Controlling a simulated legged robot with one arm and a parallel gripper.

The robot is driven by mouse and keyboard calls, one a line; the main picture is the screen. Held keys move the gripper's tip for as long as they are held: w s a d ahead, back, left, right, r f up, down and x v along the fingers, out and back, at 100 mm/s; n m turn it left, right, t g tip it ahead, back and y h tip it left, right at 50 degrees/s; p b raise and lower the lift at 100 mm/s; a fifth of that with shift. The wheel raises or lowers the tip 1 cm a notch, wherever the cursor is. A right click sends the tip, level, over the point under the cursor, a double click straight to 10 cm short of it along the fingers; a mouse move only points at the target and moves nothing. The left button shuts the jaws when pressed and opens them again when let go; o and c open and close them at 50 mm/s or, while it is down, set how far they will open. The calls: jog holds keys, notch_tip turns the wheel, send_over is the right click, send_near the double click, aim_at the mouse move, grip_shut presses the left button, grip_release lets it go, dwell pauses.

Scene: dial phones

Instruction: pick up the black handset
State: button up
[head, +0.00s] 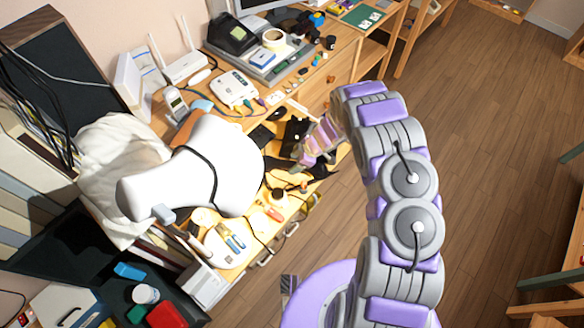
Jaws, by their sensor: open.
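My gripper (299,172) is at the end of my purple and grey arm, low over the right edge of the wooden desk. Its dark fingers are spread apart, and I see nothing held between them. Dark objects (295,132) lie on the desk just beyond and beside the gripper. One may be the black handset, but they are small, overlap with the wrist, and I cannot tell for certain. A flat black item (262,135) lies to their left. A large white rounded object with a black cord (215,165) hides part of the desk left of the gripper.
A cordless phone (176,103), a white box with cables (234,89) and a white router (183,67) stand at the back left. A black device (232,34) is on the far desk. Wooden floor (480,130) is clear at right.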

jog(key=x, duration=0.2)
jog(key=shift+a+f, duration=0.1)
jog(key=shift+f, duration=0.2)
grip_shut()
dwell(0.3)
